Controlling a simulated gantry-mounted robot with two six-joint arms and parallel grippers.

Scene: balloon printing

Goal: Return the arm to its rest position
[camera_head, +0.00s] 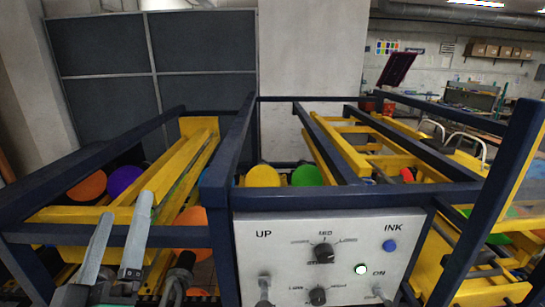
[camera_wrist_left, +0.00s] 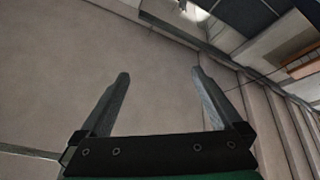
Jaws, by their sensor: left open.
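My left gripper (camera_head: 126,205) shows at the lower left of the head view, with its two grey fingers raised and apart. It is in front of the navy and yellow machine frame, left of the control panel, and holds nothing. In the left wrist view the gripper (camera_wrist_left: 160,73) is open and empty, with only the room's pale surfaces beyond the fingers. I cannot make out my right gripper in either view.
The grey control panel (camera_head: 300,268) has knobs, a blue button (camera_head: 390,246) and a lit green button (camera_head: 361,269). Navy beams (camera_head: 232,150) and yellow rails (camera_head: 180,165) surround it. Orange (camera_head: 88,187), purple (camera_head: 124,181) and green (camera_head: 306,176) round pieces sit among the rails.

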